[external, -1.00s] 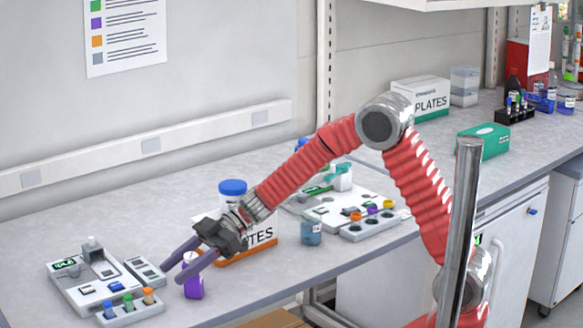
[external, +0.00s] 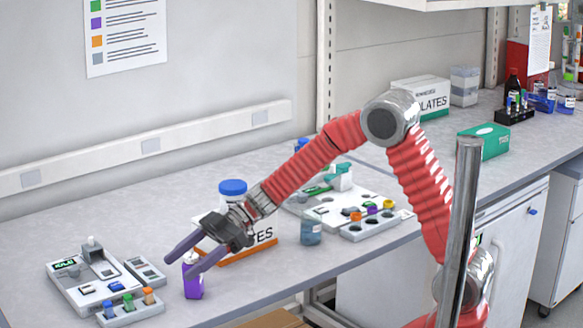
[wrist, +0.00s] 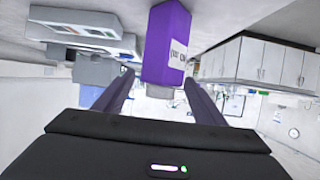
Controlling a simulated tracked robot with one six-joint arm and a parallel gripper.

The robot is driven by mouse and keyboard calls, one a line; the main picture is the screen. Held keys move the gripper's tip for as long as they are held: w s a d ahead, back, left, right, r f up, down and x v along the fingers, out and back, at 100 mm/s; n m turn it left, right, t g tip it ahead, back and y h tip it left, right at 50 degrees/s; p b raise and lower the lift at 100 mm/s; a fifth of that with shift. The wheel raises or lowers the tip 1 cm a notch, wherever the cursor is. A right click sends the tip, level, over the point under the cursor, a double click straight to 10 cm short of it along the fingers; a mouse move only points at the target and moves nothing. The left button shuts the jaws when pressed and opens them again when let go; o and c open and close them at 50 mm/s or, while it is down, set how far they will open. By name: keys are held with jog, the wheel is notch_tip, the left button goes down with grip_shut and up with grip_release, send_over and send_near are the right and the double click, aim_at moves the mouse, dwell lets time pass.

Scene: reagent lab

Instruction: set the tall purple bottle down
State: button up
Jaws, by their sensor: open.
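The tall purple bottle (external: 193,281) stands upright on the bench in the external view, with a pale cap at its top. In the wrist view the purple bottle (wrist: 168,48) appears upside down, with a white label and its cap toward my gripper. My gripper (external: 184,258) is open and empty, with its dark fingers spread at the height of the bottle's cap and above it. In the wrist view the fingers of my gripper (wrist: 150,92) lie on either side of the cap. I cannot tell whether either finger touches the bottle.
Left of the bottle are a white instrument tray (external: 75,290) and a small rack (external: 130,312) with several coloured vials. A blue-grey beaker (external: 311,232) stands farther right.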

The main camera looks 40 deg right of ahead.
jog(key=v, duration=1)
dwell(0.6)
jog(key=s+d+r+m+t+h, duration=0.1)
jog(key=s+d+m+h, duration=0.3)
jog(key=d, duration=0.7)
jog(key=s+d+r+m+t+h, duration=0.1)
jog(key=s+d+m+t+h, duration=0.1)
jog(key=s+d+m+h, duration=0.3)
jog(key=s+d+r+m+t+h, duration=0.1)
jog(key=s+d+m+h, duration=0.3)
jog(key=s+d+m, duration=0.5)
jog(key=s+d+t, duration=0.1)
jog(key=s+d, duration=0.1)
jog(key=d, duration=0.6)
jog(key=shift+s+d+r+t, duration=0.15)
jog(key=shift+d+r+t, duration=0.1)
jog(key=shift+r+t, duration=0.05)
